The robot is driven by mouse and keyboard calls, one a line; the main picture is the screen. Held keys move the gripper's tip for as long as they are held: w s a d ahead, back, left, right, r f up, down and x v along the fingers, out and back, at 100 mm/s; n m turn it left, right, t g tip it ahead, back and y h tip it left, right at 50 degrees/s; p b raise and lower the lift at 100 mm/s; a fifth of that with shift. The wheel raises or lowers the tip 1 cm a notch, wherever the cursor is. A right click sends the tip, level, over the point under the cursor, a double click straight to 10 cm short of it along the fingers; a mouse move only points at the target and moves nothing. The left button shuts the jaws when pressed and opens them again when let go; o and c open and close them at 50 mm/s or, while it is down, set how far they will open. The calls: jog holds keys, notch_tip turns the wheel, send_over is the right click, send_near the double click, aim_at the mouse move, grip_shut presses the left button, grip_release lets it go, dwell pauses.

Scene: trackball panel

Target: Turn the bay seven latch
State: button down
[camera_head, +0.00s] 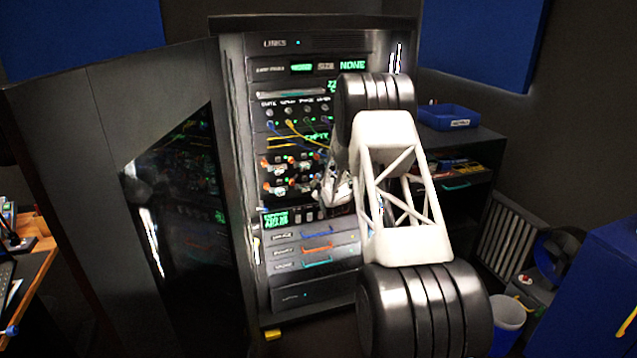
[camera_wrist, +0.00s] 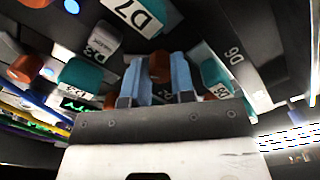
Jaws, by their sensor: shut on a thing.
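The latch panel (camera_head: 290,172) is in the middle of the dark rack, with several orange and teal knobs on it. In the wrist view, a D7 label (camera_wrist: 130,14) is at the top, beside a teal knob (camera_wrist: 164,12). My gripper (camera_wrist: 160,78) has its two blue fingers shut on an orange knob (camera_wrist: 160,64) below the D7 label. The lower part of this knob is hidden between the fingers, and I cannot tell which bay it belongs to. In the head view, my gripper (camera_head: 334,188) is at the panel's right side, and my arm hides part of the rack.
Labels D3 (camera_wrist: 97,42), D6 (camera_wrist: 236,55) and D8 (camera_wrist: 222,90) and other knobs crowd around my fingers. Yellow and blue cables (camera_head: 290,128) hang above the latches. An open rack door (camera_head: 100,110) stands left. A blue bin (camera_head: 447,117) sits on a shelf at right.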

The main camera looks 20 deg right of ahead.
jog(key=m, duration=1.7)
jog(key=shift+a, duration=0.15)
jog(key=shift+r, duration=0.1)
dwell(0.4)
jog(key=c, duration=1.2)
grip_release()
jog(key=shift+c, duration=0.2)
jog(key=shift+s, duration=0.1)
jog(key=s, duration=0.7)
jog(key=shift+s, duration=0.3)
